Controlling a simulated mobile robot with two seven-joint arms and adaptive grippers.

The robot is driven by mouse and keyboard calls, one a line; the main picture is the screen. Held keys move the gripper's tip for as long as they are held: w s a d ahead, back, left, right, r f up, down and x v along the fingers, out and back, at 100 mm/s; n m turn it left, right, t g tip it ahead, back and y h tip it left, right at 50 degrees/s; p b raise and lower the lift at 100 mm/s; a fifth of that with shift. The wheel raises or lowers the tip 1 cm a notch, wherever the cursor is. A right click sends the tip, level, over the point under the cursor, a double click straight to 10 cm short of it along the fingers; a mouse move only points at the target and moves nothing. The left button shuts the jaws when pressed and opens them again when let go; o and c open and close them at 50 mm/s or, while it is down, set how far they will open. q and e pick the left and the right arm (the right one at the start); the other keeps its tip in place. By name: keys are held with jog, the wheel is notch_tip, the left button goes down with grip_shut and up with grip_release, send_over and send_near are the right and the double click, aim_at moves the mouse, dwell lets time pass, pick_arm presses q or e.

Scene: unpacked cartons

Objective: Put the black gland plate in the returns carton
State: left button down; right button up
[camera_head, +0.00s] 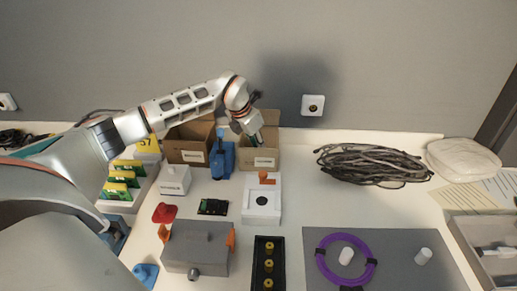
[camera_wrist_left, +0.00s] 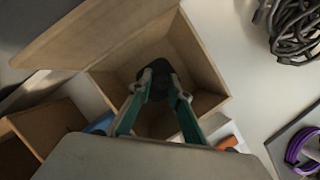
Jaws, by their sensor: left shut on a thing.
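My left gripper (camera_head: 254,138) points down into the open top of the right-hand cardboard carton (camera_head: 263,163), which has a white label too small to read surely. In the wrist view the green-sided fingers of the left gripper (camera_wrist_left: 159,88) are shut on a small black piece, seemingly the black gland plate (camera_wrist_left: 157,66). The plate is over the inside of the carton (camera_wrist_left: 205,65); its height above the floor is hard to tell. A second labelled carton (camera_head: 190,150) stands to the left. My right gripper is not in view.
A blue object (camera_head: 222,160) stands between the cartons. A white box with an orange part (camera_head: 262,205), a green circuit board (camera_head: 213,207) and a grey box (camera_head: 196,248) lie in front. A black cable coil (camera_head: 372,165) is to the right.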

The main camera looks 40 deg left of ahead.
pick_arm(q)
jog(key=shift+f, duration=0.75)
jog(key=shift+r, duration=0.1)
jog(key=c, duration=1.9)
grip_release()
jog(key=shift+f, duration=0.2)
jog(key=shift+r, duration=0.1)
